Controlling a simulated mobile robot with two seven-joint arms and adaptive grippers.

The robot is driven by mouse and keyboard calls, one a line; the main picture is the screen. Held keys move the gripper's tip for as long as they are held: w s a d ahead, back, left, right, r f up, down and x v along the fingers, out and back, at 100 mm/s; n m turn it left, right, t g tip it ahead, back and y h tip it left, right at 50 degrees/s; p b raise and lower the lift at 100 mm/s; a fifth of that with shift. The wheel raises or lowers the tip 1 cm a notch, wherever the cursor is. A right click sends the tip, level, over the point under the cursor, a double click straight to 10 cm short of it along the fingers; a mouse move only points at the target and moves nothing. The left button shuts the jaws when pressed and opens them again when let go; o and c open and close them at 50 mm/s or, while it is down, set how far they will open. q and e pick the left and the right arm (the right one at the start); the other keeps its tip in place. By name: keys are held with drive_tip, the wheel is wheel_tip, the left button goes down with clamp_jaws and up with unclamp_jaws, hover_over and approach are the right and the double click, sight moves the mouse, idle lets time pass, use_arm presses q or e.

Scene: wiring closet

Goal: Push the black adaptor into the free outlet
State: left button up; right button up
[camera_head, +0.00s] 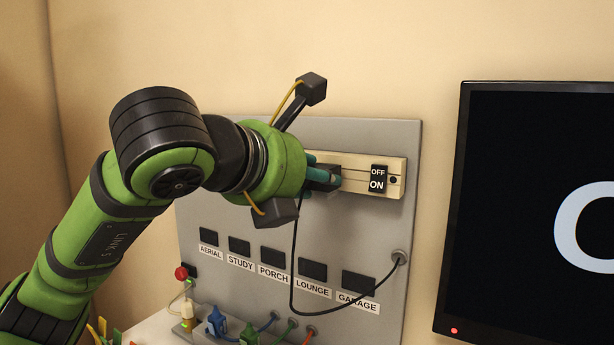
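My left gripper (322,176) reaches in from the left to the face of a cream outlet strip (352,163) on a grey panel. Its teal fingertips are closed around a small dark block, which appears to be the black adaptor (331,184), at the strip's front. The adaptor is mostly hidden by the fingers. A black cable (292,268) hangs from there and loops to a round grommet at the panel's right. The free outlet is hidden behind my gripper, so I cannot tell whether the adaptor is seated. My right gripper is out of view.
An OFF/ON switch (378,179) sits at the strip's right end. Labelled dark sockets (312,269) line the grey panel (394,139) below. Blue (216,322) and green (250,334) plugs stand at the bottom. A black screen (535,180) stands at right.

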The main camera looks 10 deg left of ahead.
use_arm(q)
drive_tip(key=shift+w+d, duration=0.15)
drive_tip(key=shift+w, duration=0.35)
drive_tip(key=o, duration=1.3)
drive_tip(key=shift+w, duration=0.15)
drive_tip(key=shift+c, duration=0.2)
drive_tip(key=shift+s, duration=0.2)
drive_tip(key=b+v, duration=0.1)
drive_tip(key=v, duration=0.3)
drive_tip(key=shift+s+r, duration=0.15)
drive_tip(key=shift+s, duration=0.2)
